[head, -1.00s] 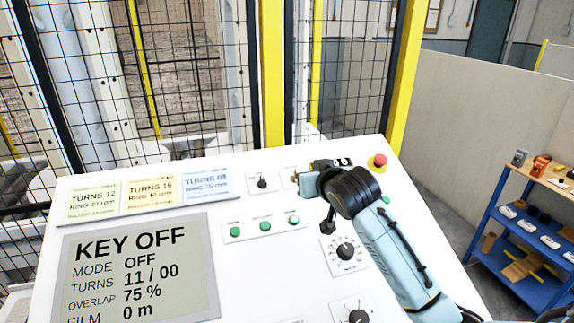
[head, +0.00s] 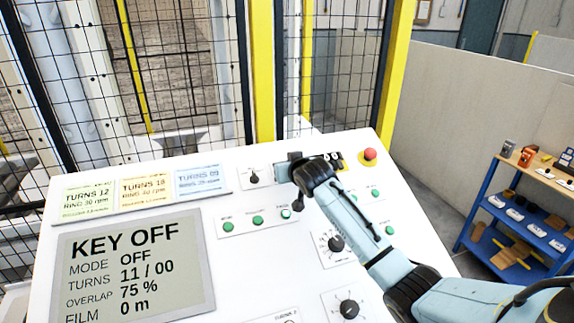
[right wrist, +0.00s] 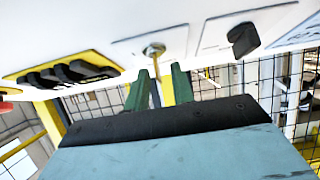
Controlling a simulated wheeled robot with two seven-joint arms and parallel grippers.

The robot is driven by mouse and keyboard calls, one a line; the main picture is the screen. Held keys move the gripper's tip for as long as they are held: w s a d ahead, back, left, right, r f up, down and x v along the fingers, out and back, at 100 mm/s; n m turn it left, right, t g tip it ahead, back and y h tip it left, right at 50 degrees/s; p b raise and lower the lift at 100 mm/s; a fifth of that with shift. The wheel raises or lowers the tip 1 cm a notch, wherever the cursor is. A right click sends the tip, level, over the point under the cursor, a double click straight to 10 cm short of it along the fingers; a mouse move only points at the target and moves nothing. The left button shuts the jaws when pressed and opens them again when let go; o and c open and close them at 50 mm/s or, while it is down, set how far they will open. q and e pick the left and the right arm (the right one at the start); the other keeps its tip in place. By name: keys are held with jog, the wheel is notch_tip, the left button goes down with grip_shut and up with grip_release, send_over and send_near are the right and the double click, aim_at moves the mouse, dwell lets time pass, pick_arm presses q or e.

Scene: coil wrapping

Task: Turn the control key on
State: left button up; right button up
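The control key (right wrist: 154,49) is a small brass piece on a square plate of the white panel, in the right wrist view. In the head view it is hidden behind my right gripper (head: 282,171). In the right wrist view, my right gripper (right wrist: 160,69) has two green fingers with a gap between them. It is open, and its tips are just short of the key, roughly lined up with it; contact is not visible. The panel screen (head: 135,265) reads KEY OFF and MODE OFF. My left gripper is not in view.
A black selector knob (head: 254,178) is left of the key plate. A red emergency button (head: 370,154) is to its right. Green buttons (head: 257,220) and dials (head: 336,243) lie nearer. A mesh fence stands behind; a blue shelf (head: 515,235) is at right.

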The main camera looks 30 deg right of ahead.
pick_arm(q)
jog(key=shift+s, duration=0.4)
pick_arm(e)
jog(key=shift+w+f, duration=0.1)
jog(key=shift+w, duration=0.05)
grip_shut()
